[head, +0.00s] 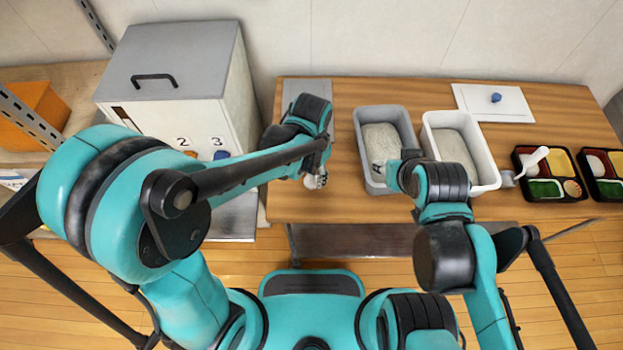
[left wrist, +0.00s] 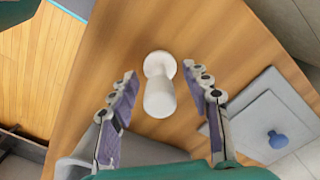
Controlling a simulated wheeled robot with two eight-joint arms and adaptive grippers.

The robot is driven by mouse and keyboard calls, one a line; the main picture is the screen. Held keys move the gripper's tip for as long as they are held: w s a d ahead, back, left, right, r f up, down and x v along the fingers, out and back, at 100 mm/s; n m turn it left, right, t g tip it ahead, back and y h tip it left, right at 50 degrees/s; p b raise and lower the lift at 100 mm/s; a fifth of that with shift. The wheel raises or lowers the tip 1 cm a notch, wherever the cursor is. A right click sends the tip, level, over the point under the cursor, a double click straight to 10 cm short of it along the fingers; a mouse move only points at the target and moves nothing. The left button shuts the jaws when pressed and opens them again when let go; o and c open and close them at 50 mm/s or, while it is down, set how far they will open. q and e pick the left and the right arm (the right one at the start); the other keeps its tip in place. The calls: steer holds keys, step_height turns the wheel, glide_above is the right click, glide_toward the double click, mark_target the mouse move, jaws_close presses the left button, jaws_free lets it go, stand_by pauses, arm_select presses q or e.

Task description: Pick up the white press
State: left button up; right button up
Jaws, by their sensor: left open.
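The white press (left wrist: 160,95) shows in the left wrist view on the wooden table, with a round flange at its far end and a thicker rounded body nearer to me. My left gripper (left wrist: 160,78) is open, with one finger on each side of the press and a visible gap to both. In the head view my left gripper (head: 316,180) is low over the table's left part, and my arm hides most of the press there. My right gripper (head: 384,173) is at the grey bin; its fingers are mostly hidden.
A grey bin (head: 407,118) and a white bin (head: 492,165) with pale contents stand mid-table. Bento trays (head: 549,197) and a white-handled scoop (head: 535,158) are right. A blue-knobbed lid (head: 515,105) lies at the back. A numbered cabinet (head: 220,110) stands left.

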arm_select(q)
steer(key=shift+f, duration=0.45)
steer(key=shift+r, duration=0.1)
jaws_close()
steer(key=shift+r, duration=0.15)
